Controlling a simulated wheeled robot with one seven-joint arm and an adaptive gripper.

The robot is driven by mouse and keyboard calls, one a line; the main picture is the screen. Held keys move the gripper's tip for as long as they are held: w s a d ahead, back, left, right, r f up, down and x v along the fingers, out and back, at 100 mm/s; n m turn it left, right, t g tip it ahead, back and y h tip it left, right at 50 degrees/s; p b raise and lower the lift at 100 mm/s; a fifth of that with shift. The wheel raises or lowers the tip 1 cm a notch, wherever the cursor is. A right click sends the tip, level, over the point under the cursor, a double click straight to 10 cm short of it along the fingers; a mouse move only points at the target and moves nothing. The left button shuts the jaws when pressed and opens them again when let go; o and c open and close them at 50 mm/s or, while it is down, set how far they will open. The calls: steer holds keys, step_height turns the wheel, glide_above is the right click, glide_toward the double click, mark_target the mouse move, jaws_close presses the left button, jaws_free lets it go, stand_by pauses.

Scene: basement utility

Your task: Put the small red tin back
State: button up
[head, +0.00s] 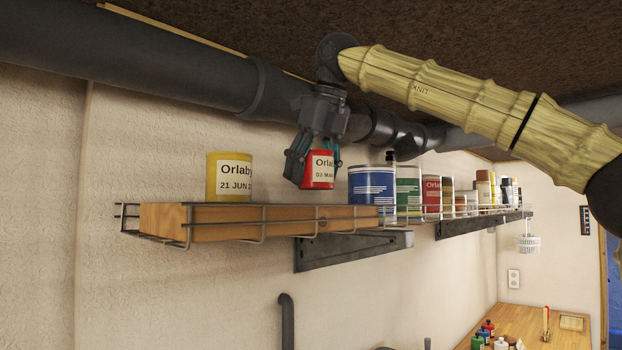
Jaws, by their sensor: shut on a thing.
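The small red tin (318,172) has a cream label reading "Orlaby" and "03 MA…", cut off at its right edge. My gripper (315,165) points down from above and is shut on the tin, with dark fingers at its sides. The tin is upright over the wall shelf (265,224), between a yellow tin (229,178) on the left and a blue tin (371,190) on the right. Its bottom appears just above the shelf board; I cannot tell whether it touches anything.
A wire rail (288,213) runs along the shelf front. A green-and-white tin (408,190), another red tin (432,195) and several more containers stand farther right. A thick dark pipe (180,58) passes close above. A wooden worktop (540,333) with bottles is at lower right.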

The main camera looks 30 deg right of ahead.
steer(key=shift+s+d+f+p, duration=0.1)
steer(key=shift+f+p, duration=0.5)
steer(key=shift+f, duration=0.7)
steer(key=shift+f, duration=0.15)
steer(key=o, duration=1.2)
